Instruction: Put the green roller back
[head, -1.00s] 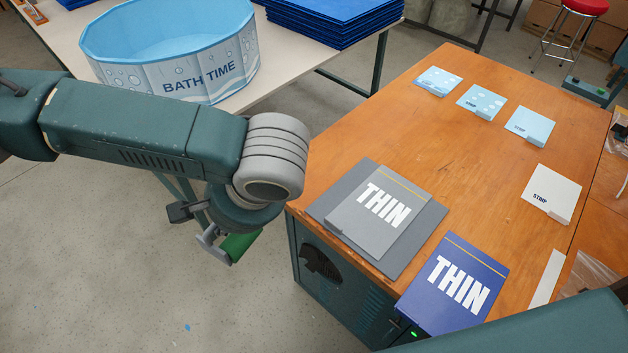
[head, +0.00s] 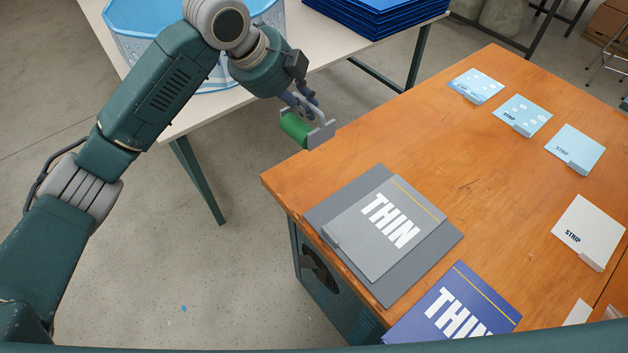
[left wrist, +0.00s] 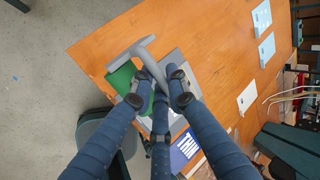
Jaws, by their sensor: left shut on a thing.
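The green roller (head: 296,129) has a grey frame and handle. My left gripper (head: 306,98) is shut on the roller's handle and holds it in the air by the left edge of the orange wooden table (head: 400,135). In the left wrist view my left gripper's fingers (left wrist: 160,98) close around the grey handle, with the green roller (left wrist: 122,78) to their left, over the table corner. The fingers partly hide the roller. My right gripper is not in view.
Grey THIN sheets (head: 385,225) and a blue THIN sheet (head: 455,305) lie on the near part of the table. Several STRIP sheets (head: 575,150) line its far right. A white table (head: 190,112) with a blue tub (head: 130,30) stands behind. The table's middle is clear.

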